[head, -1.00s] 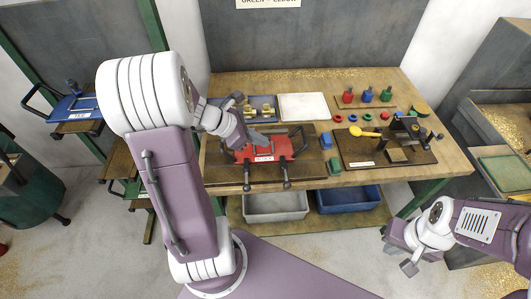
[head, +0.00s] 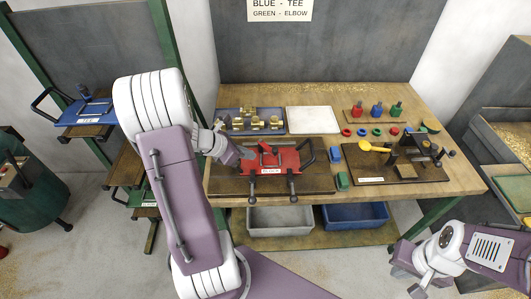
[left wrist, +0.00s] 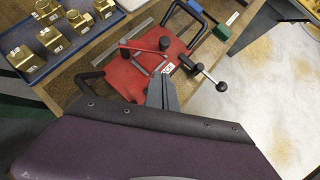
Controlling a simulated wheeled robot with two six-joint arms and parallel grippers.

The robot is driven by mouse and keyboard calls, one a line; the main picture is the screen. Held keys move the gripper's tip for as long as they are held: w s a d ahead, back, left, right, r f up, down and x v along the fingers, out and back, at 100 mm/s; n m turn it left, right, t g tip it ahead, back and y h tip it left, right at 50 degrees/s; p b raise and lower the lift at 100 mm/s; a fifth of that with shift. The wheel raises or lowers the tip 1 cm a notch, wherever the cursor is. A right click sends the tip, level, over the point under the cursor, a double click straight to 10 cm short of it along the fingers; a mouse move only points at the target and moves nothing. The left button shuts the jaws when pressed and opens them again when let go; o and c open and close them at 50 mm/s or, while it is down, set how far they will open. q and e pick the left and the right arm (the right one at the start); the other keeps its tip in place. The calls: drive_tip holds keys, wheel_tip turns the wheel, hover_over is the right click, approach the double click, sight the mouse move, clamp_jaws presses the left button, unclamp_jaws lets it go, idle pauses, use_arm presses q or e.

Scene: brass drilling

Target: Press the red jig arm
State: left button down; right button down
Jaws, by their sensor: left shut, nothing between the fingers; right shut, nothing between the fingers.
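The red jig (head: 285,160), with black handles and a white label, sits on a dark board on the bench. In the left wrist view the red jig (left wrist: 122,78) shows a thin red bar (left wrist: 143,53), black knobs and clamp levers. I cannot tell which part is its arm. My left gripper (head: 247,153) is shut and empty at the jig's left side. In the left wrist view its fingertips (left wrist: 160,78) overlap the jig's label edge; contact cannot be told. My right gripper (head: 415,287) is shut and empty, low at the right, away from the bench.
A blue tray (head: 236,129) of brass fittings and a white plate (head: 312,120) lie behind the jig. A dark board (head: 364,177) with a yellow-handled tool (head: 371,146) is at the right. Blue and green blocks stand between the boards. Bins sit below.

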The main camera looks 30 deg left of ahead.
sight(274, 154)
use_arm(q)
drive_tip(key=x, duration=0.4)
drive_tip(key=shift+f+b, duration=0.1)
drive_tip(key=shift+b, duration=0.2)
drive_tip(key=w, duration=0.1)
drive_tip(key=w+d, duration=0.1)
drive_tip(key=w+p, duration=0.1)
drive_tip(key=shift+d, duration=0.25)
drive_tip(key=shift+w+d, duration=0.15)
drive_tip(key=shift+w, duration=0.2)
